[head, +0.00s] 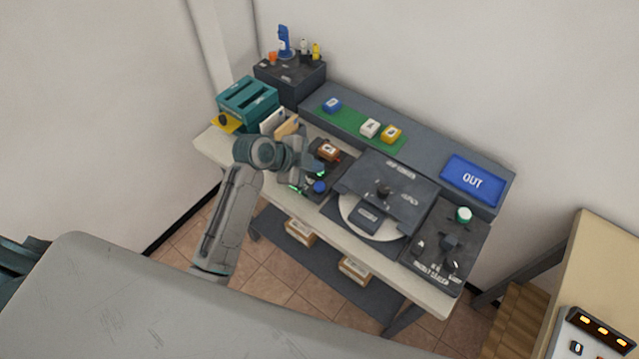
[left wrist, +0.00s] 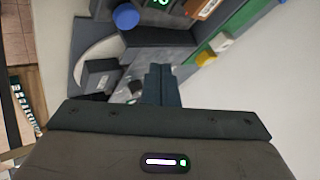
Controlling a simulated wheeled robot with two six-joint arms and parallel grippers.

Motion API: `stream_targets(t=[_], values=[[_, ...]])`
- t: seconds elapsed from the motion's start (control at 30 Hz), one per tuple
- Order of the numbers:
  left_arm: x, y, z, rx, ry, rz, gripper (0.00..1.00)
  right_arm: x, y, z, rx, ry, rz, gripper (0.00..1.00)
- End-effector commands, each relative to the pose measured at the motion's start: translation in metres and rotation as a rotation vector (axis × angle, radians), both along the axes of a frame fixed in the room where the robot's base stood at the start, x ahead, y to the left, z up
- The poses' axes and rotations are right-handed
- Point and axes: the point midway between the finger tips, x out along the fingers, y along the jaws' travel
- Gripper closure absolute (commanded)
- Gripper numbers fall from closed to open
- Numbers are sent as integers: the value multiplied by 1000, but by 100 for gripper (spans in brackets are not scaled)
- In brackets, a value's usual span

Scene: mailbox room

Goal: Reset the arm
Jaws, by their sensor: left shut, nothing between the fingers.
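My left arm reaches in from the lower left in the head view. Its gripper (head: 314,171) hangs over the left-middle of the workbench (head: 213,144), beside a dark device with a blue knob (head: 320,187). In the left wrist view the two fingers of the left gripper (left wrist: 160,78) are together with nothing between them. The blue knob also shows in the left wrist view (left wrist: 126,16), apart from the fingers. The right gripper is in neither view.
A teal slotted box (head: 247,100) stands at the bench's left end. A dark machine with a round pale plate (head: 352,222) is right of the gripper. A blue OUT tray (head: 472,181) lies at the back right. A wooden table (head: 590,262) stands at far right.

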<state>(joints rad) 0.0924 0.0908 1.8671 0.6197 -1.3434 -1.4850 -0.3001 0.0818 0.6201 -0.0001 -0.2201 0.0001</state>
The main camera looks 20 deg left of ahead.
Motion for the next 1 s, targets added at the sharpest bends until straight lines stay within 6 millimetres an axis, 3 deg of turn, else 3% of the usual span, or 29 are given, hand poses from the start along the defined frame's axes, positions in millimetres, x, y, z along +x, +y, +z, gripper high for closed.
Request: stream_targets(t=[0.57,0.67,0.83,1.0], values=[[-7,2,-4,-2,22,22,100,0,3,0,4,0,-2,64],[-31,8,-14,-7,93,107,100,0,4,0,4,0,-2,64],[-110,31,-37,-25,302,419,100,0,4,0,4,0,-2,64],[-182,55,-41,-50,447,759,100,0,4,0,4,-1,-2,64]])
